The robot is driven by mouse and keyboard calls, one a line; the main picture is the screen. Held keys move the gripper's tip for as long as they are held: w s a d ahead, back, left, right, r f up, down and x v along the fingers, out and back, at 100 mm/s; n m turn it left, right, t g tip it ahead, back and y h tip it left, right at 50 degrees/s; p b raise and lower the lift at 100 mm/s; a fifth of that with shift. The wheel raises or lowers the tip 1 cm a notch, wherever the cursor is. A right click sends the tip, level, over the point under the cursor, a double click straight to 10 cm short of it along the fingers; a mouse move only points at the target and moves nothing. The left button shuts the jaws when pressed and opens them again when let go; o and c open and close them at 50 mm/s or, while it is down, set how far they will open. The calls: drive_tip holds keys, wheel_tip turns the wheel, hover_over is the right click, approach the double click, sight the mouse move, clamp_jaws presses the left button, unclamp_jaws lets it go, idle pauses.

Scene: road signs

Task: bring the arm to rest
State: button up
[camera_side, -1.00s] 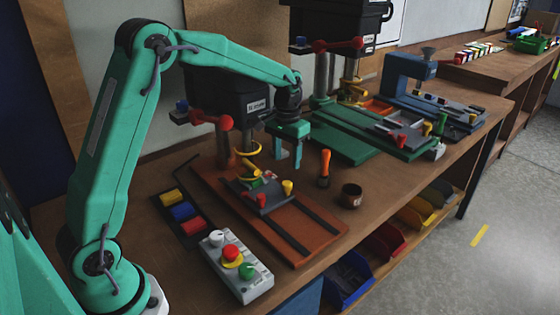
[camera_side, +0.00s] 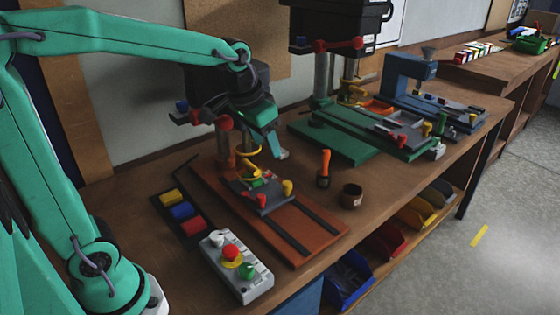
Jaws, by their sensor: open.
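My gripper (camera_side: 275,142) is teal with grey tips and hangs in the air in front of the nearer drill press. It is open and nothing shows between its jaws. It is seen nearly edge-on, so the two fingers overlap. It is above the press's orange-brown base (camera_side: 303,228) and a grey fixture (camera_side: 262,198) holding small red, green and yellow pieces. My arm reaches in from the left, its forearm nearly level.
An orange-handled tool (camera_side: 325,165) and a dark cup (camera_side: 350,196) stand right of the base. A button box (camera_side: 238,268) and a tray of coloured blocks (camera_side: 180,226) lie in front. A second press with a green base (camera_side: 336,143) stands behind. Bins hang below the bench edge.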

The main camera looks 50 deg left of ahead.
drive_tip(key=s+t, duration=0.1)
drive_tip(key=s, duration=1.4)
drive_tip(key=shift+s+d+f+t, duration=0.15)
drive_tip(key=shift+d+f+t, duration=0.15)
drive_tip(key=shift+t, duration=0.1)
drive_tip(key=shift+o, duration=0.3)
idle(0.5)
